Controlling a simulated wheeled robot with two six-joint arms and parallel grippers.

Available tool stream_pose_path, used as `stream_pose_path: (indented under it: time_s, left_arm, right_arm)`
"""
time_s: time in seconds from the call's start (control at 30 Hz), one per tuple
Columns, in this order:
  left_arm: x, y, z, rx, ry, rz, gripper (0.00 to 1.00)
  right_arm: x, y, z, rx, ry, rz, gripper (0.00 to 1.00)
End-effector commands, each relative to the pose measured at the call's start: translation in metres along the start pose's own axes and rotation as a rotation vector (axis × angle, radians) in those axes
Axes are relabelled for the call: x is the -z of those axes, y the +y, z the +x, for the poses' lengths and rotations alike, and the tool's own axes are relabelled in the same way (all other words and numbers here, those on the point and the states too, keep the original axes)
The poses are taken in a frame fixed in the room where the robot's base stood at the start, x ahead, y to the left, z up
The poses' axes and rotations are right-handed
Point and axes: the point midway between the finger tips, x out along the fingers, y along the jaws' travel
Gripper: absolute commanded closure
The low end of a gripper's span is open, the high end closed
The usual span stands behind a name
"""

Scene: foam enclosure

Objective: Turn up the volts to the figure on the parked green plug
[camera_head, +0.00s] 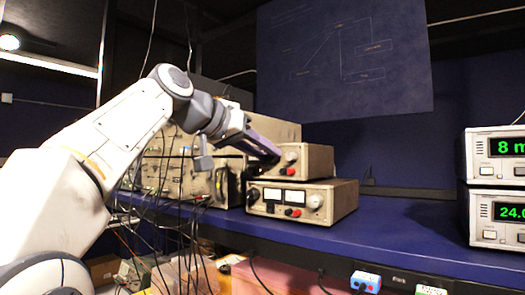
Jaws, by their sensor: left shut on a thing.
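My left gripper (272,154) reaches in from the left to the front of the upper beige bench unit (318,160). It is shut at the pale round knob (291,156) on that face; its fingers hide part of the panel, and the exact contact is hard to see. A red terminal shows below the knob. A green plug (430,290) sits at the bench's front edge, cut off by the bottom of the picture; I cannot read a figure on it. Two meters at the right show green readouts, "8 m" on the upper meter (495,144) and "24.0" on the lower meter (487,207), both cut off. My right gripper is not in view.
A lower beige unit (343,202) with two dials and a knob supports the upper one. A blue plug (366,281) sits left of the green one. Dark cables hang at the left before a larger rack. The blue bench top (400,225) is clear between units and meters.

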Motion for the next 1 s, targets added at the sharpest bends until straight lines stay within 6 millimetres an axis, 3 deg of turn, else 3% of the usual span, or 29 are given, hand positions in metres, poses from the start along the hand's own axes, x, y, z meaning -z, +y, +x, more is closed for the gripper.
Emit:
stream_pose_path:
  time_s: [0.6,0.63,0.67,1.0]
  left_arm:
    - [-0.0033,-0.0007,0.0022,0.017,-0.012,0.04,1.0]
    - [-0.0033,-0.0007,0.0023,0.017,-0.012,0.039,0.65]
    - [-0.0032,-0.0007,0.0022,0.017,-0.012,0.039,0.56]
    - [-0.0013,-0.0003,-0.0011,0.018,-0.005,0.04,0.56]
  right_arm:
    - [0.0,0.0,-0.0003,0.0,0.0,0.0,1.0]
    - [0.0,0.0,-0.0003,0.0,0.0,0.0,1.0]
    - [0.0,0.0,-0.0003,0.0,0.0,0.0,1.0]
    - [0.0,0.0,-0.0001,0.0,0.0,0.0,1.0]
